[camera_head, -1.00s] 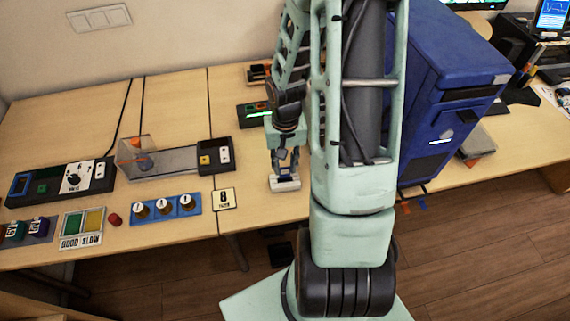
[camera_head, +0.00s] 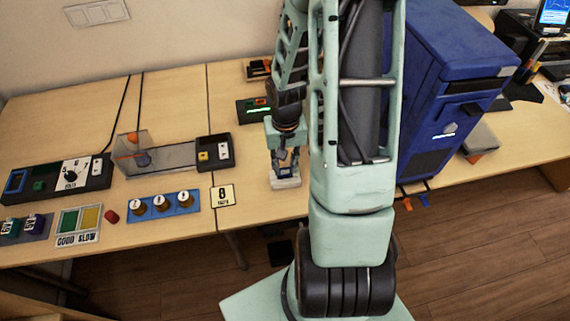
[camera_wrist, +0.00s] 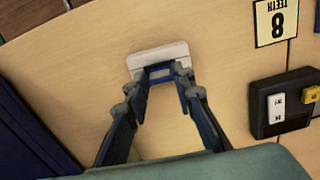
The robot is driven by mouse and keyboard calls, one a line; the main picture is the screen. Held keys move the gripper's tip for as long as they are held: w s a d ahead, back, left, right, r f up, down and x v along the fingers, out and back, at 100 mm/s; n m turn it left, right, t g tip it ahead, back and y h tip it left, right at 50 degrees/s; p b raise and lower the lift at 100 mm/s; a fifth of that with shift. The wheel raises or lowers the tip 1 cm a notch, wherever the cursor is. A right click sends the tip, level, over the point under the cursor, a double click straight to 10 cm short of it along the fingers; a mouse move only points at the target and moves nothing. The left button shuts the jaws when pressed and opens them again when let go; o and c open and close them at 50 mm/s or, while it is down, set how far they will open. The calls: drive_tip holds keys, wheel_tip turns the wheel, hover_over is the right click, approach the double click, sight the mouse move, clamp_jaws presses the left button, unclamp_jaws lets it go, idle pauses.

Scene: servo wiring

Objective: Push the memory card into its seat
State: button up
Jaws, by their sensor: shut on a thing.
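A small white block (camera_wrist: 157,55), which looks like the seat, stands on the wooden table near its front edge. It also shows in the head view (camera_head: 286,182), just under my gripper (camera_head: 285,166). In the wrist view, my gripper (camera_wrist: 160,80) points at the block with its fingertips close together. A small dark blue piece, the memory card (camera_wrist: 160,71), shows between the fingertips, against the block's near side. My gripper is shut on it. The fingers hide much of the card, and I cannot tell how deep it sits in the block.
A number 8 plate (camera_head: 222,195) and a dark box with yellow and white switches (camera_head: 215,152) stand left of the block. A dark device with a green display (camera_head: 254,111) is behind. A large blue computer case (camera_head: 450,90) stands to the right. Bare table surrounds the block.

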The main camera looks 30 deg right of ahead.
sight(285, 168)
drive_tip(key=shift+f+b, duration=0.3)
drive_tip(key=shift+f, duration=0.1)
drive_tip(key=o, duration=0.8)
drive_tip(key=shift+c, duration=0.2)
wheel_tip(285, 168, up, 12)
idle(0.3)
